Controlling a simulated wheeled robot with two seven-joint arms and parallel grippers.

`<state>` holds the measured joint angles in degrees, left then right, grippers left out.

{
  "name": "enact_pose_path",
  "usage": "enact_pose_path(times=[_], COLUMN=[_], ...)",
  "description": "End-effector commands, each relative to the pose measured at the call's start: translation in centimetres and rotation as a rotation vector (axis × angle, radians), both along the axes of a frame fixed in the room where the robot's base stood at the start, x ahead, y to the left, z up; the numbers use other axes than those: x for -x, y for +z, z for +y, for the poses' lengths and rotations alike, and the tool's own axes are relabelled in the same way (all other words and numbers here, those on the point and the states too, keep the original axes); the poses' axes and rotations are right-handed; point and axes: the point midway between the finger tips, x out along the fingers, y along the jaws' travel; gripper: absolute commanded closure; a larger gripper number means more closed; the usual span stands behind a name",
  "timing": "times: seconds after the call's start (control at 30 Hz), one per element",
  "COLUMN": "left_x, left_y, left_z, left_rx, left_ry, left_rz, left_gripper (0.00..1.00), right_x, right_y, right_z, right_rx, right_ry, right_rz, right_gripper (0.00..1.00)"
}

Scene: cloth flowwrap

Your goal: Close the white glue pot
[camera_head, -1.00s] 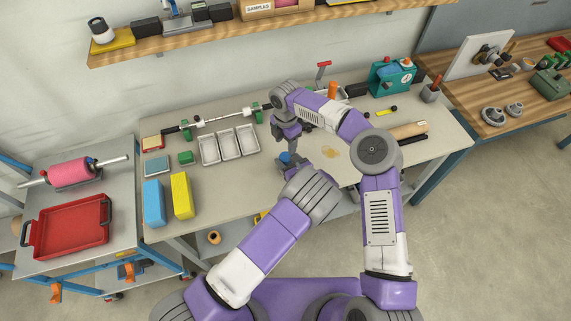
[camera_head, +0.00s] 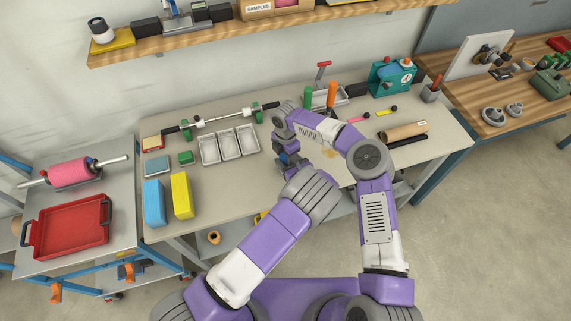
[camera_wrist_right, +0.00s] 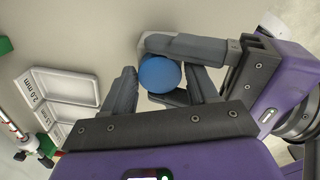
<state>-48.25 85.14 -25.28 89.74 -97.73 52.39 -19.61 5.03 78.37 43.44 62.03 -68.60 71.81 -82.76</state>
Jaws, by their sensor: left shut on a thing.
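My right gripper (camera_wrist_right: 160,68) is open, with one finger on each side of the lid; contact is unclear. In the head view my right gripper (camera_head: 287,150) points down over the bench, and the arms hide the pot.
Three pale trays (camera_head: 230,144) lie left of the grippers on the bench (camera_head: 235,190). Yellow (camera_head: 182,195) and blue (camera_head: 154,203) blocks stand near the front left edge. A cardboard roll (camera_head: 405,131) lies at right. The bench between trays and front edge is mostly clear.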

Motion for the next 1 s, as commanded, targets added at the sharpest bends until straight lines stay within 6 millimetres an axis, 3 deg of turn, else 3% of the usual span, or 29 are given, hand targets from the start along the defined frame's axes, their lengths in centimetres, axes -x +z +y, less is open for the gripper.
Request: enact_pose_path(times=[0.03,0.3,0.67,0.93,0.97,1.0], left_x=[0.10,0.10,0.10,0.08,0.08,0.08], left_y=[-0.22,-0.22,-0.22,-0.22,-0.22,-0.22], left_z=[0.09,0.09,0.10,0.11,0.11,0.11], left_rx=[0.000,0.000,0.000,0.000,0.000,0.000], left_ry=[0.001,0.001,0.001,0.001,0.001,0.001], left_rz=[0.006,0.005,0.006,0.005,0.005,0.005], left_gripper=[1.00,1.00,1.00,1.00,1.00,1.00], right_x=[0.00,0.02,0.04,0.07,0.07,0.07], right_y=[0.00,0.01,0.03,-0.02,-0.02,-0.02], right_z=[0.00,-0.01,-0.02,-0.03,-0.03,-0.04], right_rx=[0.000,0.001,0.002,0.001,0.002,0.002], right_ry=[0.000,0.000,-0.265,-0.280,-0.280,-0.279], right_rz=[0.000,0.001,0.001,0.003,0.003,0.003], right_gripper=[0.48,0.88,0.88,0.88,0.50,0.44])
